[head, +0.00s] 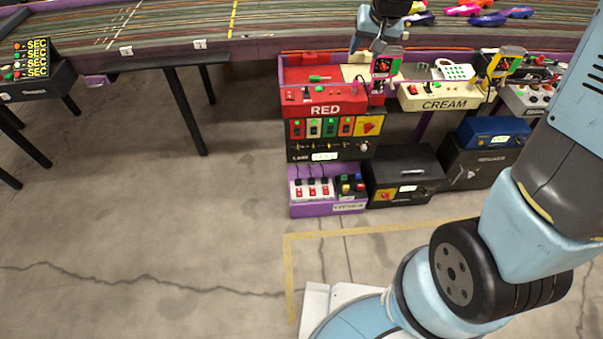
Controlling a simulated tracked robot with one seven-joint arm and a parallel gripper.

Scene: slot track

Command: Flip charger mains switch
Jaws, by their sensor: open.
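My gripper (369,47) is at the top centre of the head view, pointing down with its fingers apart. It is above the gap between the red RED station (323,97) and the cream CREAM station (437,104). I see nothing between its fingers. No label clearly reads as the charger, so I cannot tell which switch is its mains switch. Below the RED station are a black panel (331,146) with small toggles and a purple tray (300,208) with small red switches. A black box (403,170) with a yellow label stands right of the tray.
A blue box (493,132) sits on another black box (480,165) at the right. The slot track (150,22) runs across the back, with several toy cars (488,19) at top right. A scoreboard (31,60) stands at far left. The floor (150,240) in front is clear.

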